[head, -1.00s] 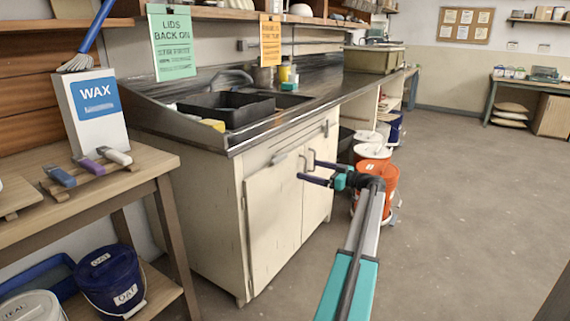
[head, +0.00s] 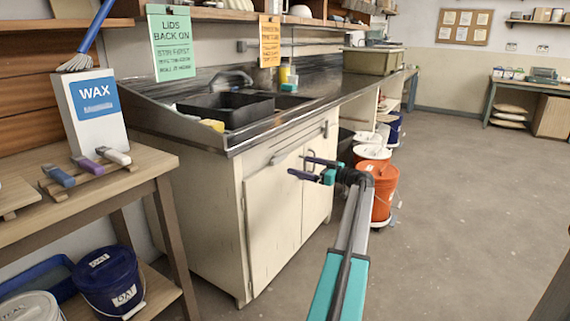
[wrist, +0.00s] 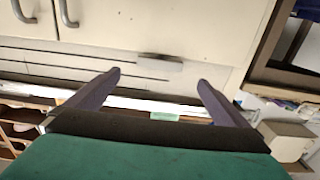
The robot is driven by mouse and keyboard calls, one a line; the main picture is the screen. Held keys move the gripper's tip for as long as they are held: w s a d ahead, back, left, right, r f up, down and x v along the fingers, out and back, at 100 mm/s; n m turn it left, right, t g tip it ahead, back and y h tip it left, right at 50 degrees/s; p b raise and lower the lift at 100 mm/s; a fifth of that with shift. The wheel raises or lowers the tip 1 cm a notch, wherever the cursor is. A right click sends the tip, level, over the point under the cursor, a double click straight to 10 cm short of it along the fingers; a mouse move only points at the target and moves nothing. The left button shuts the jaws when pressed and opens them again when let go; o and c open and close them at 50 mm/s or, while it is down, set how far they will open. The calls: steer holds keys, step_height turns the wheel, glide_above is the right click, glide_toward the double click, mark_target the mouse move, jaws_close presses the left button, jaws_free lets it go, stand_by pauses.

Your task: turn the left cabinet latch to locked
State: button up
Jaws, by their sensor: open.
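The left cabinet latch (head: 279,157) is a small grey bar lying roughly level on the cream rail above the left door. It also shows in the wrist view (wrist: 160,63), which is upside down, as a flat bar between and just beyond my fingertips. My gripper (head: 297,165) is open and empty, with its dark fingers pointing at the cabinet front. In the wrist view my gripper (wrist: 159,77) has one finger on each side of the latch, apparently not touching it. The left cabinet door (head: 272,225) is closed.
Two curved door handles (wrist: 65,12) are close by, on the doors. The dark counter (head: 310,115) with its sink overhangs the rail. An orange bucket (head: 381,190) stands right of the cabinet, behind my arm. The floor in front is clear.

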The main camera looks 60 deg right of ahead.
mark_target(280, 160)
steer(key=w+b, duration=0.1)
steer(key=w, duration=0.8)
steer(key=shift+w, duration=0.1)
steer(key=shift+c, duration=0.3)
steer(key=c, duration=1)
steer(key=shift+a+f, duration=0.1)
steer(key=shift+a, duration=0.1)
steer(key=shift+d, duration=0.1)
